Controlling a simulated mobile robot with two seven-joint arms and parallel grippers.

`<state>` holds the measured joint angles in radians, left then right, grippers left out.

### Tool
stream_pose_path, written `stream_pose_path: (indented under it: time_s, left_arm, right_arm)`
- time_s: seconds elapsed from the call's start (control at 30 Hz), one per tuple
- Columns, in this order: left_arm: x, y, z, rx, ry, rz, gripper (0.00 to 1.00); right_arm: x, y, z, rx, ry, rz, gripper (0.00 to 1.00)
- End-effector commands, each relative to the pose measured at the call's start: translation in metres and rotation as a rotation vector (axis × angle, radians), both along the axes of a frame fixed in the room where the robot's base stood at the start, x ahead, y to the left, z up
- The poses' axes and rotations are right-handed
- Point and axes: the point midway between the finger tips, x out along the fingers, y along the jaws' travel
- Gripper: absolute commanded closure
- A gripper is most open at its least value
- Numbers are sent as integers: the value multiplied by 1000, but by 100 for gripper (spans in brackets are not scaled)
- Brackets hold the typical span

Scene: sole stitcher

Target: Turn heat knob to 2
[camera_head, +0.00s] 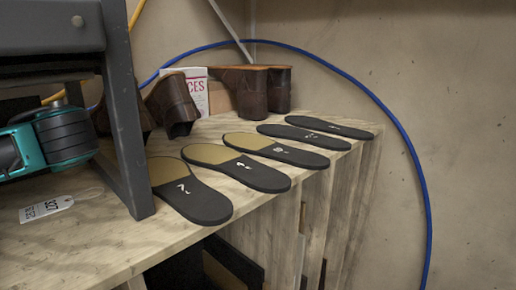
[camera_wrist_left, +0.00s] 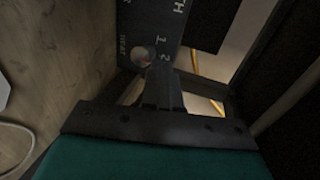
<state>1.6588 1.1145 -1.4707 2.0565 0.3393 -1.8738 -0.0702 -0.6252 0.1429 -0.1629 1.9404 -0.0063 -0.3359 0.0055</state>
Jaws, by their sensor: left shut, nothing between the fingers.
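The heat knob (camera_wrist_left: 141,56) is a small round metallic knob on a dark panel (camera_wrist_left: 150,22) in the left wrist view. The panel carries the label HEAT and the numbers 1 and 2 beside the knob. My left gripper (camera_wrist_left: 162,70) is shut with nothing in it. Its dark fingertips are right at the knob's lower right edge; I cannot tell whether they touch it. The knob's pointer direction is too small and dark to read. In the head view the knob and the left fingertips are hidden. My right gripper is not in view.
In the head view a dark metal machine frame (camera_head: 122,110) stands at the left. Several insoles (camera_head: 210,200) lie in a row on the wooden bench (camera_head: 90,245). Brown boots (camera_head: 250,92) stand behind. A tag (camera_head: 46,208) lies at the left. A blue hose (camera_head: 395,120) arches behind.

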Motion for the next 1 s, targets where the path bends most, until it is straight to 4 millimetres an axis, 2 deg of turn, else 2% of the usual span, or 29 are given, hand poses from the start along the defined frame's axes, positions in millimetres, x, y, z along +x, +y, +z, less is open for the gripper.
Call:
stream_pose_path:
  time_s: [0.23, 1.0]
  left_arm:
    - [10, 13, 0, 1, 0, 1, 100]
    - [10, 13, -4, 1, 0, 0, 100]
  right_arm:
    - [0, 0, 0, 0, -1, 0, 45]
    - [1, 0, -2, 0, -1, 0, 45]
